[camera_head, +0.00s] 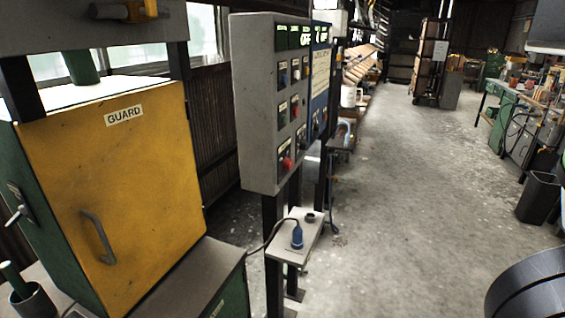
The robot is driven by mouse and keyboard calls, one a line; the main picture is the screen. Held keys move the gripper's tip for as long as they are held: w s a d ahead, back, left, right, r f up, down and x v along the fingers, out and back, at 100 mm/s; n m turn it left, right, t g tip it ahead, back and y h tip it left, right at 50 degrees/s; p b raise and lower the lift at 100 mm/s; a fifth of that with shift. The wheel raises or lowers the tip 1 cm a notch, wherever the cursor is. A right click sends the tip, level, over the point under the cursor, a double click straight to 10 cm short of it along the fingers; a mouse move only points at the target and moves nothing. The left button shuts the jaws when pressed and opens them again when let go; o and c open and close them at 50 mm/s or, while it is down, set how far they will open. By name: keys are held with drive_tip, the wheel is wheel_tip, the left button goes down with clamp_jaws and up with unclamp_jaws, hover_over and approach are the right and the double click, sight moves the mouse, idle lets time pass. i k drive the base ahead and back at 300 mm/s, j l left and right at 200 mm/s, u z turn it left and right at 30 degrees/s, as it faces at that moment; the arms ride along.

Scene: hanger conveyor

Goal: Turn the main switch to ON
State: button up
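A grey control panel (256,104) stands on dark posts at the picture's middle. Its front, seen at a steep angle, has a lit green display (294,37), several small labelled switches and buttons, and a red knob or button (287,163) low down. A blue panel section (320,75) with a pale notice adjoins it on the right. I cannot tell which control is the main switch, or its position; the labels are too small to read. My gripper is not in view; a dark rounded part at the lower right looks like my arm.
A yellow GUARD door (118,190) with a handle, on a green machine, fills the left. A small shelf (305,243) below the panel holds a blue plug (297,238) with a cable. Open concrete floor (400,190) lies right of the panel. A dark bin (538,197) stands far right.

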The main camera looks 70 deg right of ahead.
sight(288, 164)
drive_tip(key=z, duration=1.25)
